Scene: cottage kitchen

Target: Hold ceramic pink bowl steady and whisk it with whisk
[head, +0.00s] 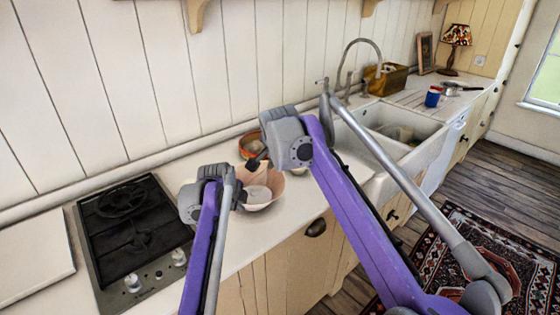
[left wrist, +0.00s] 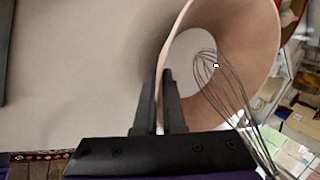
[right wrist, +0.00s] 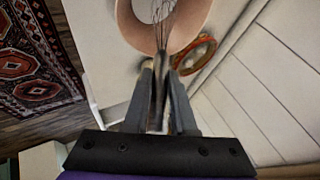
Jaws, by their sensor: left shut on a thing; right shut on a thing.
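The pink bowl (head: 272,194) stands on the counter right of the stove, with its near left side behind my left gripper. My left gripper (left wrist: 166,78) is shut on the bowl's rim, one finger on each side of the wall; in the head view it (head: 241,194) is at the bowl's left. My right gripper (right wrist: 160,68) is shut on the whisk's handle and is above the bowl's far side in the head view (head: 258,160). The whisk's wire loops (left wrist: 228,86) reach into the bowl's opening. The whisk is hard to make out in the head view.
A black stove (head: 135,235) is to the left. A white sink (head: 425,150) with a faucet is to the right. My right arm crosses in front of the counter.

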